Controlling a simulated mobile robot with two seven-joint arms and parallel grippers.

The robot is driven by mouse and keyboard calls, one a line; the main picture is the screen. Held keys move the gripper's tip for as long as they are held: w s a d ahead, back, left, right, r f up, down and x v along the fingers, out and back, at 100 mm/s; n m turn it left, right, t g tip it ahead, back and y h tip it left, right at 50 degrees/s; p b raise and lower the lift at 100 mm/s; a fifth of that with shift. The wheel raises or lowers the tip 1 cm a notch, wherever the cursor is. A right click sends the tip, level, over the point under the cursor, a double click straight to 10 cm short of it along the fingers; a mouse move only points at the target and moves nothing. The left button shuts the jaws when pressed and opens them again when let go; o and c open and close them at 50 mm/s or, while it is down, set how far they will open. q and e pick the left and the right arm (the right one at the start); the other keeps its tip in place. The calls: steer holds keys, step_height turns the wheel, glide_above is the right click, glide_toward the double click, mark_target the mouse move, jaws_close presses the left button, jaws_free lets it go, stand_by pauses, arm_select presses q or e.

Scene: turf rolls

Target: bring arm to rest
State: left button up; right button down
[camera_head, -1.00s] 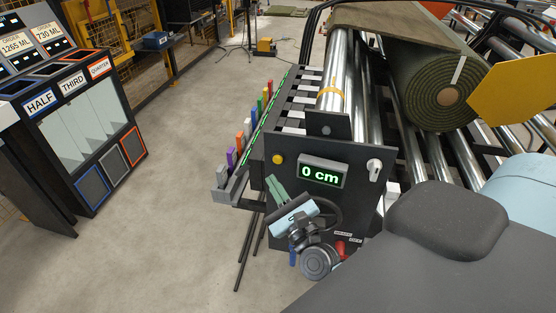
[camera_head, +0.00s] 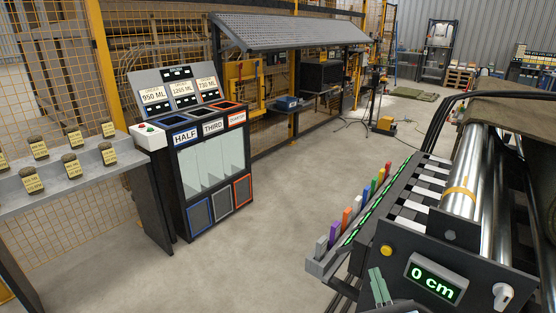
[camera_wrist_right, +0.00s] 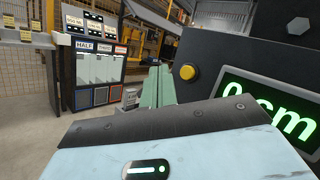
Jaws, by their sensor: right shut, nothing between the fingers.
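My right gripper (camera_head: 379,287) shows at the bottom edge of the head view. Its green fingers are shut together with nothing between them, and the rest of the arm is cut off by the frame. The fingers also show in the right wrist view (camera_wrist_right: 157,88). They are in front of the turf machine's dark front panel (camera_head: 462,262), just below and left of its yellow button (camera_head: 386,250). I cannot tell the exact gap to the panel. My left gripper is not in view.
The machine's display (camera_head: 437,281) reads 0 cm. Coloured blocks (camera_head: 347,217) line its left side rail. The concrete floor (camera_head: 270,235) between is clear.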

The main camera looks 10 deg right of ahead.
steer(key=s+a+f+n+g+y+p, duration=0.1)
steer(key=s+a+f+n+g+y, duration=0.2)
steer(key=s+f+n, duration=0.45)
steer(key=s+a+f+n+g+y, duration=0.2)
steer(key=s+a+f+n+g, duration=0.25)
steer(key=f+n, duration=0.6)
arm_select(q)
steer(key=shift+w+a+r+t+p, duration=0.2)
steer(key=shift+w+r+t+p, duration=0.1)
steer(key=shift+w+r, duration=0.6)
arm_select(e)
steer(key=s+f+n+g, duration=0.2)
steer(key=s+f+n, duration=0.1)
steer(key=s+n, duration=0.5)
steer(key=s+a+f+n+g, duration=0.1)
steer(key=s+f+n+g, duration=0.2)
steer(key=s+n, duration=0.4)
steer(key=shift+s+a+f+n+h, duration=0.3)
steer(key=shift+s+f+n+h, duration=0.1)
steer(key=shift+f, duration=0.4)
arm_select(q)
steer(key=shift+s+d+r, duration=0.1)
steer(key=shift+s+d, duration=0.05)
